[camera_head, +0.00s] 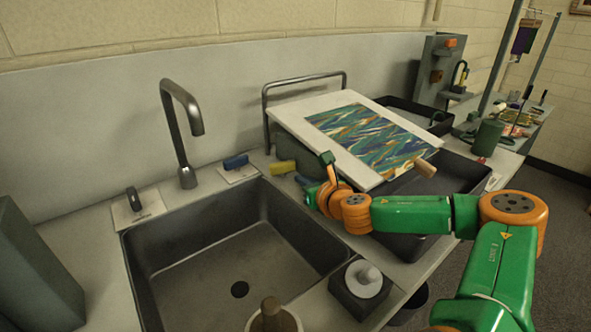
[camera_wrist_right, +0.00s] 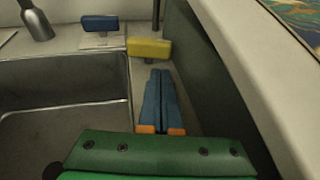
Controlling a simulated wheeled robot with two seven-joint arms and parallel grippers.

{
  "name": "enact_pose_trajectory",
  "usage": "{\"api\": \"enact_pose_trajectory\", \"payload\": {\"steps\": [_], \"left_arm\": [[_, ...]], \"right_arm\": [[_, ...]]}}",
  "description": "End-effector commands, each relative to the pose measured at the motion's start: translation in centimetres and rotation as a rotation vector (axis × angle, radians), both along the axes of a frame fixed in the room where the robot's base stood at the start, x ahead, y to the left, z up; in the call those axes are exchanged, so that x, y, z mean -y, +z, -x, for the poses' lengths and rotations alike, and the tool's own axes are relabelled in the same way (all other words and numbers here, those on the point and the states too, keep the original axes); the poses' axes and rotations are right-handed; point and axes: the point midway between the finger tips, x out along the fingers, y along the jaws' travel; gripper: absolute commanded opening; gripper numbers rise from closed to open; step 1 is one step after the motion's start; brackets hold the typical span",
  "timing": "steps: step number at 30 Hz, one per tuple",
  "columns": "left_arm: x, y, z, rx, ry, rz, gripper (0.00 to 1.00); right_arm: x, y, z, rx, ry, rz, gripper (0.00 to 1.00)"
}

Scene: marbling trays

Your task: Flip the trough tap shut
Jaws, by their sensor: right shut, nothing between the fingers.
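A yellow tap handle (camera_head: 283,167) sits on the counter strip behind the basin's back right corner. In the right wrist view the yellow handle (camera_wrist_right: 149,48) lies just beyond my fingertips. A blue tap handle (camera_head: 236,162) on a pale plate is to its left; it also shows in the right wrist view (camera_wrist_right: 100,23). I cannot tell which is the trough tap. My right gripper (camera_head: 303,180) is shut and empty, its blue fingers (camera_wrist_right: 158,74) together, pointing at the yellow handle with a small apparent gap. My left gripper is not in view.
A dark basin (camera_head: 150,262) with a bent spout (camera_head: 184,130) lies left of my right arm. A tilted white board (camera_head: 290,122) with a marbled sheet (camera_head: 362,138) rises close on the right, over a dark trough (camera_head: 462,174). A black lever (camera_head: 133,199) stands at left.

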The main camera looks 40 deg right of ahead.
Motion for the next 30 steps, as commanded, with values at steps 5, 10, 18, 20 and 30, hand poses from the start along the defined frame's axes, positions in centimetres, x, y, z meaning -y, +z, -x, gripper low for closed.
{"api": "enact_pose_trajectory", "payload": {"steps": [5,10,18,20,30], "left_arm": [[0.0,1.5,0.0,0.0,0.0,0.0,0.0],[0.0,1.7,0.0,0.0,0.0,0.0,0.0],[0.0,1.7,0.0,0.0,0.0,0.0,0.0],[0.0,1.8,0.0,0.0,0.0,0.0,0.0],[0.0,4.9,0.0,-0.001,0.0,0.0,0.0]], "right_arm": [[0.9,0.2,-2.8,0.002,-0.001,-0.003,0.0],[1.4,0.0,-4.0,0.0,0.0,-0.001,0.0],[1.5,-0.2,-4.2,0.0,0.0,0.001,0.0],[1.5,-0.1,-4.2,0.0,0.0,0.001,0.0],[2.4,0.3,-5.1,0.004,-0.002,0.006,0.0]]}}
